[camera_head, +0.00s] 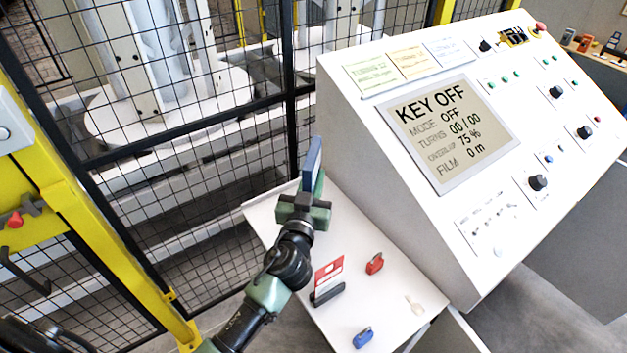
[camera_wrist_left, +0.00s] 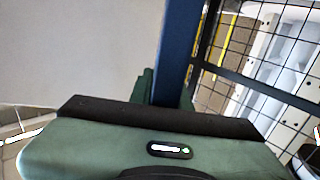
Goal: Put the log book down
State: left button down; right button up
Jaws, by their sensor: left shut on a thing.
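The log book (camera_head: 312,158) is a thin blue slab, seen nearly edge-on and upright in the head view. My left gripper (camera_head: 310,190) is shut on it, above the far end of the small white side table (camera_head: 350,235). In the left wrist view the log book (camera_wrist_left: 178,50) rises as a dark blue strip from between the green fingers of my left gripper (camera_wrist_left: 160,98). Its lower part is hidden by the gripper. I cannot tell from the head view how high it is above the table. My right gripper is not in view.
The table holds a red padlock (camera_head: 375,264), a blue padlock (camera_head: 363,337), a red-and-white card in a dark holder (camera_head: 328,292) and a pale tag (camera_head: 414,304). A control console (camera_head: 390,190) stands at right, its screen reading KEY OFF. A black mesh fence (camera_head: 215,150) stands behind.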

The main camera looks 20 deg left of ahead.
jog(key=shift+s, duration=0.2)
pick_arm(q)
jog(key=shift+f, duration=0.1)
jog(key=c, duration=1.5)
grip_release()
jog(key=shift+o, duration=0.9)
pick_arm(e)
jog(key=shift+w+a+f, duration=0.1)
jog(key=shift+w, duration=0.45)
pick_arm(q)
jog(key=shift+s, duration=0.1)
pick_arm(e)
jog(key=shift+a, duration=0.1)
